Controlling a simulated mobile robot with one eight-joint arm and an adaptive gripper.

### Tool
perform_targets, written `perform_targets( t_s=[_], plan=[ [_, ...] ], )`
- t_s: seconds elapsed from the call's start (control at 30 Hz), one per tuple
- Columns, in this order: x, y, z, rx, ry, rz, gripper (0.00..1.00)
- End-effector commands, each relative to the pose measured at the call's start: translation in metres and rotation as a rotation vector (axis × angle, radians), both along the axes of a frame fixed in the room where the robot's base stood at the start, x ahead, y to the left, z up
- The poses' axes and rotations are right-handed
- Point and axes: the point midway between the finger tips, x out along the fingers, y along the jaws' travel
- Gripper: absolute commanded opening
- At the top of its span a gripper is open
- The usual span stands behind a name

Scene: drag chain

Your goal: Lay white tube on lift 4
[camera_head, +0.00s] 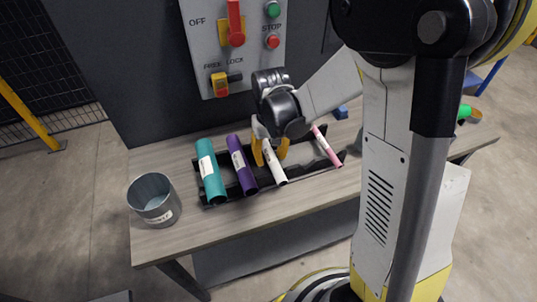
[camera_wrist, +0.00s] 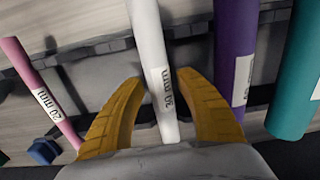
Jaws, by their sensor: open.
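The white tube (camera_head: 275,168) lies tilted in a black rack (camera_head: 303,178) on the table, between the purple and pink tubes. In the wrist view my gripper (camera_wrist: 159,82) is open, with a gap showing between each finger and the tube. I cannot pick out any lift marked 4.
Purple (camera_head: 241,166), teal (camera_head: 210,172) and pink (camera_head: 327,146) tubes share the rack. A metal bucket (camera_head: 153,199) stands at the table's left end. A control panel (camera_head: 236,45) rises behind. A small blue object (camera_wrist: 43,151) lies near the pink tube.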

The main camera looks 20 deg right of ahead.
Motion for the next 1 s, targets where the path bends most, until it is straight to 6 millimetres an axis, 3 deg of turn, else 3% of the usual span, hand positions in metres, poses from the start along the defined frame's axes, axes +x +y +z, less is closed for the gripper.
perform_targets(
  t_s=[0.07, 0.2, 0.23, 0.47, 1.0],
  plan=[
    [0.0, 0.0, 0.001, 0.0, 0.0, 0.0, 0.41],
    [0.0, 0.0, 0.001, 0.0, 0.0, 0.0, 0.04],
    [0.0, 0.0, 0.001, 0.0, 0.0, 0.0, 0.0],
    [0.0, 0.0, 0.003, 0.0, 0.0, 0.0, 0.0],
    [0.0, 0.0, 0.039, 0.0, 0.0, 0.0, 0.0]
  ],
)
